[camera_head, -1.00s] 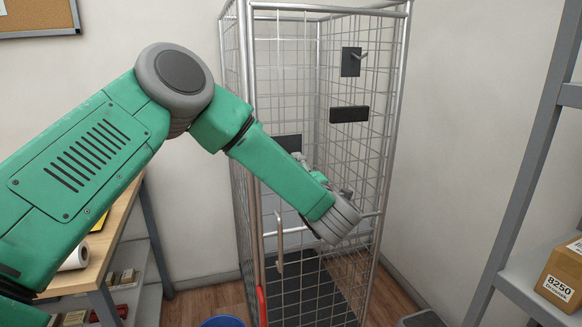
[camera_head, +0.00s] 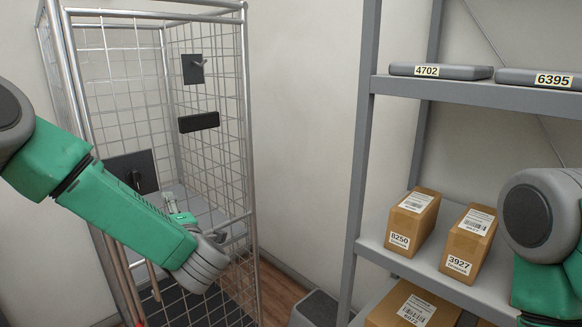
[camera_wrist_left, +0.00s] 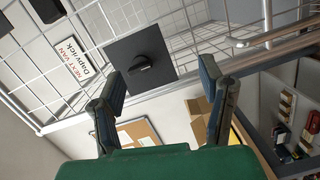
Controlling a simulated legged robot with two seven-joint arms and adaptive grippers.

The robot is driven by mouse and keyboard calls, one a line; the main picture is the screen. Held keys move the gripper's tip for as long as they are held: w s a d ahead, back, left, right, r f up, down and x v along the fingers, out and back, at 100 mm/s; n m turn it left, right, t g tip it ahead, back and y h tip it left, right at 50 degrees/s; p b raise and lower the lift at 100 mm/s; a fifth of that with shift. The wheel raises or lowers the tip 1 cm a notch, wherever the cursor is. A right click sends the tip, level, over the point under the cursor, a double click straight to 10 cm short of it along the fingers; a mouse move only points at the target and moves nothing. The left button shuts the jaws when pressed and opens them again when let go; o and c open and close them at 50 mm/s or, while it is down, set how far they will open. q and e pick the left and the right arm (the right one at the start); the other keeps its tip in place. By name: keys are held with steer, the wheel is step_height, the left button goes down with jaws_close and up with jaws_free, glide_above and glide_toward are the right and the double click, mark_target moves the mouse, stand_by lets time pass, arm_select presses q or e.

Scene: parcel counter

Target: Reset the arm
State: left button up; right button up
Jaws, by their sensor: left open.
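My left arm comes in from the left in the head view and reaches to the wire cage (camera_head: 245,110). My left gripper (camera_head: 180,213) is mostly hidden behind my own wrist there. In the left wrist view the two fingers of my left gripper (camera_wrist_left: 160,78) stand wide apart with nothing between them. A dark square plate with a black handle (camera_wrist_left: 155,45) is on the mesh beyond the fingertips. In the head view a dark plate (camera_head: 125,165) is on the cage's near left side. Part of my right arm shows at the right edge; its gripper is out of view.
A grey shelf rack (camera_head: 362,150) stands at the right, holding labelled brown boxes (camera_head: 412,215) and flat grey cases (camera_head: 440,72). Inside the cage are a black bar (camera_head: 198,122) and a hook plate (camera_head: 192,69). A notice board (camera_wrist_left: 138,133) shows in the wrist view.

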arm_select(q)
steer(key=s+d+f+m+g+h+b, duration=0.1)
steer(key=s+d+f+m+h, duration=0.3)
steer(key=f, duration=0.5)
steer(key=s+d+f+m+g+h, duration=0.1)
steer(key=s+f+m+h, duration=0.2)
steer(key=s+f+m, duration=0.5)
steer(key=s+d+f+m+g+h+b, duration=0.1)
steer(key=s+d+f+m+h, duration=0.25)
steer(key=f, duration=0.65)
steer(key=s+a+f+m+g, duration=0.1)
steer(key=s+f+m+g, duration=0.2)
steer(key=s, duration=0.6)
steer(key=s+a+f+m+g+b, duration=0.1)
steer(key=s+a+f+m+g, duration=0.1)
steer(key=s, duration=0.6)
steer(key=s+a+f+m+g+b, duration=0.1)
steer(key=s+f+m+g, duration=0.3)
steer(key=s, duration=0.5)
steer(key=shift+s+a+g+h, duration=0.3)
steer(key=shift+a+h, duration=0.1)
steer(key=shift+h, duration=0.05)
steer(key=shift+w+m, duration=0.2)
steer(key=shift+m, duration=0.05)
